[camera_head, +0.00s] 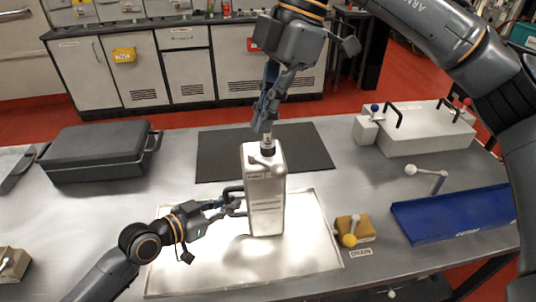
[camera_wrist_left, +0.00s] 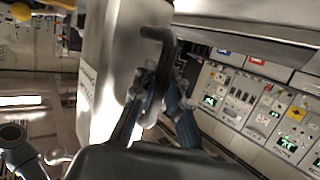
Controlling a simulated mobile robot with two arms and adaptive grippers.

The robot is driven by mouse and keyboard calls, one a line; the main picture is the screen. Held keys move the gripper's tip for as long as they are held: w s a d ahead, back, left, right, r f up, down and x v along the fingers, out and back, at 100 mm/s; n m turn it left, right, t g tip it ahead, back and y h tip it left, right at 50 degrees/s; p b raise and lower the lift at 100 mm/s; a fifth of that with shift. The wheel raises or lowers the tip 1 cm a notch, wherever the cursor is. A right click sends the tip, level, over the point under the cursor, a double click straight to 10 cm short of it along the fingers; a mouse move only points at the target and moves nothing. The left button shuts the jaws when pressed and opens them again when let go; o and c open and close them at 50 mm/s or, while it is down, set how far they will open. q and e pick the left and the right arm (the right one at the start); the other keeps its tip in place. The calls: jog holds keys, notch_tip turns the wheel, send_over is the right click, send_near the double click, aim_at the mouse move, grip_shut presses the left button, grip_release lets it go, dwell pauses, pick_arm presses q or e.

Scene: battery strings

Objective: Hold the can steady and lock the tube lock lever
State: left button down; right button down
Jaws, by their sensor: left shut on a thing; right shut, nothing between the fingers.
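The can (camera_head: 265,195) is a tall silver box with a label, standing upright on the bright metal tray (camera_head: 320,235). It also shows in the left wrist view (camera_wrist_left: 105,75). My left gripper (camera_head: 236,205) is shut on the can's dark side handle (camera_head: 229,190); the handle also shows in the left wrist view (camera_wrist_left: 165,45). My right gripper (camera_head: 264,122) points down from above, shut and empty, at the tube on the can's top. The tube (camera_head: 267,148) has a dark collar. The lock lever is too small to make out, partly behind the right gripper's fingers.
A black case (camera_head: 97,152) stands at the left and a dark mat (camera_head: 300,148) lies behind the can. A yellow block with a knob (camera_head: 355,230) sits right of the tray. A blue tray (camera_head: 455,215) and a white box with handles (camera_head: 420,130) are at the right.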

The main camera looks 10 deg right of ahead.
aim_at(277, 165)
pick_arm(q)
jog(key=shift+s+f, duration=0.1)
jog(key=shift+f, duration=0.2)
pick_arm(e)
jog(key=x, duration=1)
jog(key=d, duration=0.1)
jog(key=w+d, duration=0.1)
jog(key=d, duration=0.1)
jog(key=shift+w+d+f, duration=0.2)
jog(key=shift+d+f, duration=0.15)
jog(key=shift+w+d, duration=0.25)
jog(key=shift+d, duration=0.3)
jog(key=shift+w+d, duration=0.3)
jog(key=shift+d, duration=0.25)
